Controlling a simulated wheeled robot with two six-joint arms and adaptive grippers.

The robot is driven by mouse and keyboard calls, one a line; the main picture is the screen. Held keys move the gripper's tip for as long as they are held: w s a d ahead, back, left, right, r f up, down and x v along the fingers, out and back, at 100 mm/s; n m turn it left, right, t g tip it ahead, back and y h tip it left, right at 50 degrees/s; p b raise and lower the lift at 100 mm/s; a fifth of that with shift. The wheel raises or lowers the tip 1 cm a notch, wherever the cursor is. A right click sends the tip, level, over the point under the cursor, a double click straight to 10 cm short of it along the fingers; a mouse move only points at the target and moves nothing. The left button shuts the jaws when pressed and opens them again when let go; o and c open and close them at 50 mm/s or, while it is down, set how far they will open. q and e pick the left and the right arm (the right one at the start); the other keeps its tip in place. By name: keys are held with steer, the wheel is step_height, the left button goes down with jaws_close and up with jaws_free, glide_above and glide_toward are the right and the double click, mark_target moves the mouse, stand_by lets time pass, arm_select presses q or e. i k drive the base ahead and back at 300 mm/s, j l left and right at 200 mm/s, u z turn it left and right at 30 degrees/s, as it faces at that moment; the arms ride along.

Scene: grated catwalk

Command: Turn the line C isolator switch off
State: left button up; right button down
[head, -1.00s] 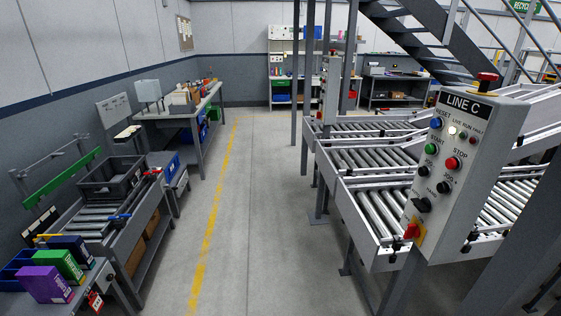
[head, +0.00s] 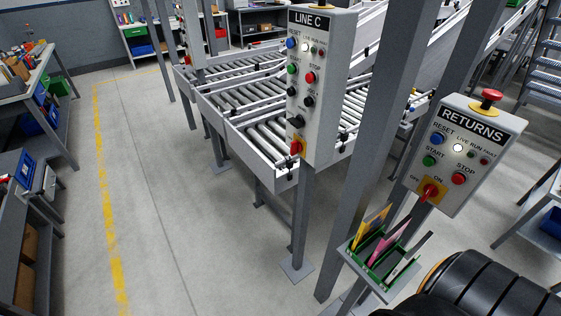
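The LINE C control box (head: 322,90) is grey and stands on a post left of a thick grey column. Its isolator switch (head: 297,147) is a red handle on a yellow plate at the bottom of the panel. The handle's exact angle is too small to tell. Above it are a black knob (head: 295,122), a red stop button (head: 310,78), a green start button (head: 292,69) and a lit white lamp (head: 305,47). Neither gripper shows in the head view.
A RETURNS box (head: 464,150) with its own red-on-yellow isolator (head: 430,191) stands to the right. A green document holder (head: 388,262) hangs below it. Roller conveyors (head: 250,110) lie behind LINE C. Open floor (head: 200,240) lies left of its post.

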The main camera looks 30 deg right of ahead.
mark_target(296, 146)
steer(key=i+z, duration=0.1)
steer(key=z, duration=0.3)
steer(key=j+z, duration=0.15)
steer(key=z, duration=0.2)
steer(key=i+j+z, duration=0.1)
steer(key=z, duration=0.3)
steer(key=i+j+z, duration=0.1)
steer(key=z, duration=0.3)
steer(key=i+j+z, duration=0.25)
steer(key=j+z, duration=0.15)
steer(key=j, duration=1.15)
steer(key=j+z, duration=0.45)
steer(key=j, duration=1.7)
